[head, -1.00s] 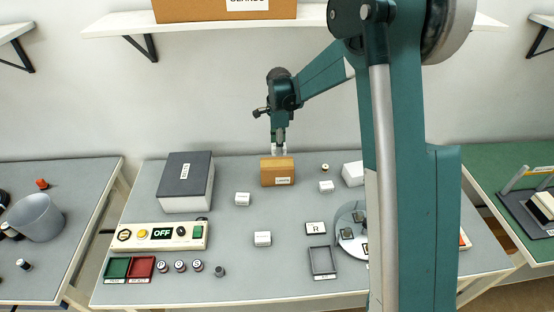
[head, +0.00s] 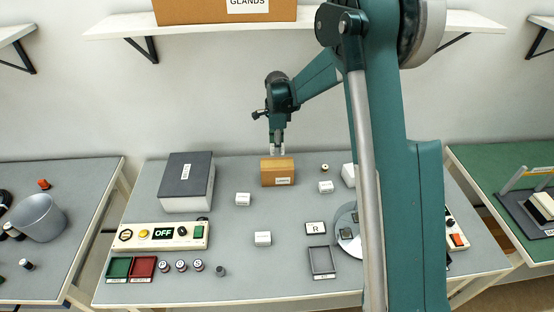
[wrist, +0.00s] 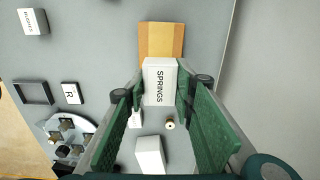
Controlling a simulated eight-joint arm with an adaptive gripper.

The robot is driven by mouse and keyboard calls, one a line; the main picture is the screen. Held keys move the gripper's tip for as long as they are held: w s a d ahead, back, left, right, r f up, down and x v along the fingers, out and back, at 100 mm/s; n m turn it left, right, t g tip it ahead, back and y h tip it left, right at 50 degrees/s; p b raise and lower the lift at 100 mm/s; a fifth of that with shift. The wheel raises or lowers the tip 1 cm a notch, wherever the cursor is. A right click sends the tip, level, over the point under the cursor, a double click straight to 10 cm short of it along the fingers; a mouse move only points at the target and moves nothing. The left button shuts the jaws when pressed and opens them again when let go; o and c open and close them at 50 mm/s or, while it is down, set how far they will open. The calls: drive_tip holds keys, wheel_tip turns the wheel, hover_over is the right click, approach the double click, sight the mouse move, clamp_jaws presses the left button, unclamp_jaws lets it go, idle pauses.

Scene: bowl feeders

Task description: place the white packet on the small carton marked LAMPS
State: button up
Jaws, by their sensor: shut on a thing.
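My gripper (head: 277,147) is above the small tan carton (head: 279,177) near the back of the grey table. It is shut on a white packet marked SPRINGS (wrist: 160,82), seen between the green fingers in the wrist view. In the head view, the packet (head: 277,151) shows as a small white patch just over the carton's top. The tan carton also shows in the wrist view (wrist: 160,38), partly covered by the packet. The carton's front label is too small to read. I cannot tell whether packet and carton touch.
Loose white boxes (head: 243,199) (head: 263,238) (head: 326,186) lie around the carton. A brass piece (head: 324,167) is to its right. A dark-lidded box (head: 187,181) stands left, behind a control panel (head: 161,236) reading OFF. A grey tray (head: 322,260) lies in front.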

sight(277, 163)
drive_tip(key=shift+f, duration=1.45)
drive_tip(key=shift+f, duration=0.1)
drive_tip(key=shift+f, duration=1.75)
drive_tip(key=shift+f, duration=0.15)
drive_tip(key=o, duration=0.9)
drive_tip(key=shift+r, duration=6.15)
